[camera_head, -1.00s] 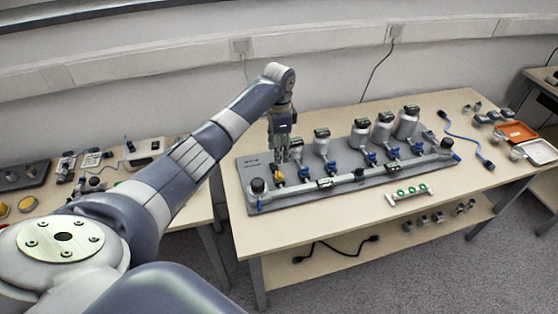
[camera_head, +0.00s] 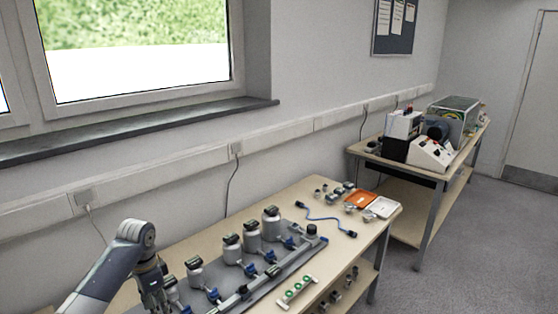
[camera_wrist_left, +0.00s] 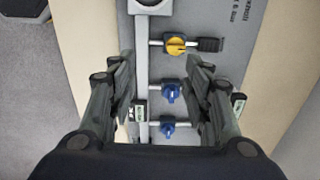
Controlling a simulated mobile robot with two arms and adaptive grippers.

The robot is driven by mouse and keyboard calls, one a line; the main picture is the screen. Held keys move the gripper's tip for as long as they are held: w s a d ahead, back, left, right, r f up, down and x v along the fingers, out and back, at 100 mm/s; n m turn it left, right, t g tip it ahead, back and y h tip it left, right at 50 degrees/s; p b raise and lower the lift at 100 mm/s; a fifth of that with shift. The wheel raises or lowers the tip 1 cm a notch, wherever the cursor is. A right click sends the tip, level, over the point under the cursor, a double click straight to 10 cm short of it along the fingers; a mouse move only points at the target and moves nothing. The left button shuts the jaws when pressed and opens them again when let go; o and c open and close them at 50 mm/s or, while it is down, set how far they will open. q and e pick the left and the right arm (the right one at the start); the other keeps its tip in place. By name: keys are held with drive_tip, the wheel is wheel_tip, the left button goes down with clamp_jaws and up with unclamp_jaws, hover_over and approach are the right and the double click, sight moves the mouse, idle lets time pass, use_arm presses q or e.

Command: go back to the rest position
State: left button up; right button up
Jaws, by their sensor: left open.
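My left gripper (camera_head: 154,294) comes in from the lower left in the head view, over the near-left end of the grey rig board (camera_head: 262,290). In the left wrist view, my left gripper (camera_wrist_left: 160,90) is open, its two fingers apart with nothing held. Between and beyond the fingers are a grey pipe, a yellow-handled valve (camera_wrist_left: 176,46) and two blue-handled valves (camera_wrist_left: 170,92). No contact with them shows. In the head view several grey canisters with dark tops (camera_head: 252,236) stand along the board. My right gripper is not in view.
The wooden table (camera_head: 318,200) also carries a green-and-white strip (camera_head: 296,291), a blue cable (camera_head: 325,219), an orange tray (camera_head: 360,199) and a white tray (camera_head: 383,207). A second table with equipment (camera_head: 432,155) stands at the back right. Grey floor (camera_head: 480,240) is clear at right.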

use_arm(q)
drive_tip(key=shift+t, duration=0.3)
drive_tip(key=s+d+f, duration=0.4)
drive_tip(key=d+f, duration=0.1)
drive_tip(key=s+d+f, duration=0.2)
drive_tip(key=f, duration=0.1)
drive_tip(key=shift+s+d, duration=0.25)
drive_tip(key=shift+d, duration=0.05)
drive_tip(key=s+d+f+n+t, duration=0.1)
drive_tip(key=s+d+f, duration=0.3)
drive_tip(key=s+d, duration=0.45)
drive_tip(key=s+a+r+n+t, duration=0.1)
drive_tip(key=s+r+n, duration=0.2)
drive_tip(key=s, duration=0.6)
drive_tip(key=s+r+n+t, duration=0.1)
drive_tip(key=s+r+n, duration=0.2)
drive_tip(key=s, duration=0.6)
wheel_tip(320, 180, down, 25)
drive_tip(key=s+g, duration=0.1)
drive_tip(key=s+a+f+m+g, duration=0.1)
drive_tip(key=s+a+f, duration=0.2)
drive_tip(key=s+f, duration=1.4)
drive_tip(key=shift+s+f+g, duration=0.25)
drive_tip(key=shift+g, duration=0.05)
